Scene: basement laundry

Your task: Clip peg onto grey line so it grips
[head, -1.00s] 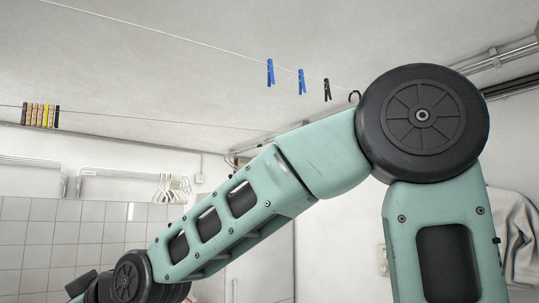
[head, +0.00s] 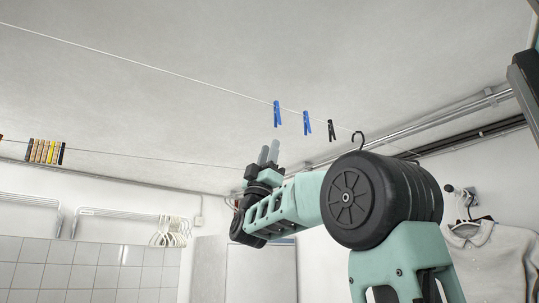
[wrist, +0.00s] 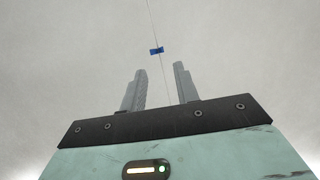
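Two blue pegs (head: 277,114) (head: 306,123) and a black peg (head: 331,130) hang from the upper, pale line (head: 150,68). A lower, thinner line, which looks grey (head: 130,155), carries a row of several yellowish, brown and dark pegs (head: 45,151) at the left. My gripper (head: 268,152) points up, below the blue pegs in the picture. In the wrist view its two grey fingers (wrist: 159,70) stand apart with nothing between them. A blue peg (wrist: 156,50) shows end-on beyond the fingertips, on a line running up the view.
A black hook (head: 357,139) hangs right of the black peg. White hangers (head: 170,233) hang from a wall rack at the left. Pipes (head: 450,113) run along the right wall, where a pale shirt (head: 485,258) hangs. The ceiling side above the gripper looks clear.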

